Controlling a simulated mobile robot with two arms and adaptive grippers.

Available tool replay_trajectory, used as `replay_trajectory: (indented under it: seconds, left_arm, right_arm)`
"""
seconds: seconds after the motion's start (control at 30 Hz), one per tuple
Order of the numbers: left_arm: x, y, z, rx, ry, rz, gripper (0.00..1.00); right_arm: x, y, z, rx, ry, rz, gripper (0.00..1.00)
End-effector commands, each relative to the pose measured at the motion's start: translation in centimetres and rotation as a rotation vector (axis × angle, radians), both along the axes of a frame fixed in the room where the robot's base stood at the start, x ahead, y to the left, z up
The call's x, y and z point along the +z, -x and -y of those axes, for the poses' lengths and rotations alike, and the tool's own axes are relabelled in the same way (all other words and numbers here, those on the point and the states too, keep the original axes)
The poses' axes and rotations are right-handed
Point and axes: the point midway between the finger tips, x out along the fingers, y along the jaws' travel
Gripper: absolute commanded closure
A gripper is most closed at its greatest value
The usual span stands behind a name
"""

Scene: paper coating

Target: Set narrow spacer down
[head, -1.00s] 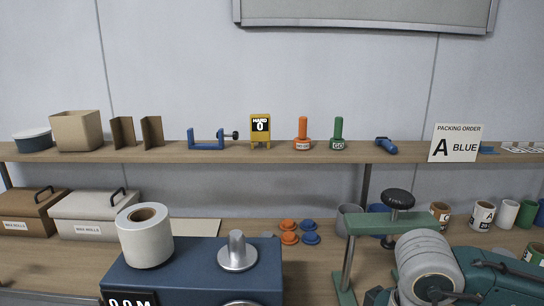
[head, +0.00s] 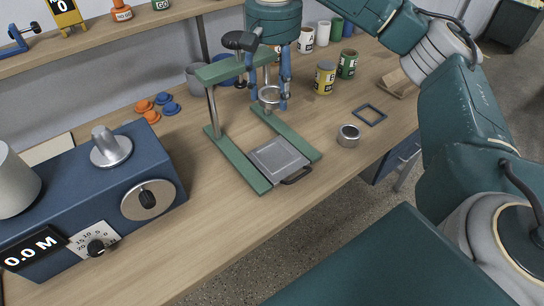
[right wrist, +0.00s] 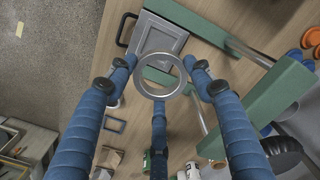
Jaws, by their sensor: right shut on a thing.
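The narrow spacer, a thin silvery ring (head: 270,104), is held in my right gripper (head: 269,92), above the green press base. In the right wrist view the spacer (right wrist: 147,93) sits between the blue fingers of the gripper (right wrist: 160,78), which are closed around it. Below it are the green press (head: 212,118) and its grey plate with a dark handle (head: 278,158). The spacer appears clear of the plate and table, though its exact height is hard to tell. My left gripper is not in view.
A thicker grey ring (head: 348,136) and a dark square frame (head: 370,115) lie on the table (head: 235,235) right of the press. Yellow (head: 325,78) and green (head: 347,64) cans stand behind. A blue machine (head: 120,185) stands left. The front table strip is clear.

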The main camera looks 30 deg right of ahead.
Motion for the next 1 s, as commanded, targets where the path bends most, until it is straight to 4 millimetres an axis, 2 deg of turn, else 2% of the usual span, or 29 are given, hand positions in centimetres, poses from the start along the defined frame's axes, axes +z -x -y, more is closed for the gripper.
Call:
replay_trajectory:
  seconds: [0.07,0.17,0.4,0.53,0.7,1.0]
  left_arm:
    - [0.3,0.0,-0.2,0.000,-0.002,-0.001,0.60]
    - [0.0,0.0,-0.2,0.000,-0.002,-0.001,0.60]
    - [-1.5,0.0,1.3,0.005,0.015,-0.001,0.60]
    - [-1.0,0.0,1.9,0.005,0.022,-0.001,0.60]
    - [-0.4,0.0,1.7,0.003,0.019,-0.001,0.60]
    - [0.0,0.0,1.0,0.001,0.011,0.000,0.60]
  right_arm:
    - [1.1,-0.4,0.8,-0.034,0.000,0.000,0.74]
    - [0.5,-0.6,1.2,-0.050,0.001,-0.003,0.74]
    - [-5.3,-0.5,1.3,-0.052,0.000,-0.009,0.74]
    - [-8.3,-0.4,1.4,-0.053,0.004,-0.007,0.74]
    - [-12.1,-0.5,1.3,-0.051,0.003,-0.004,0.74]
    - [-15.3,-0.5,1.3,-0.051,0.002,-0.004,0.74]
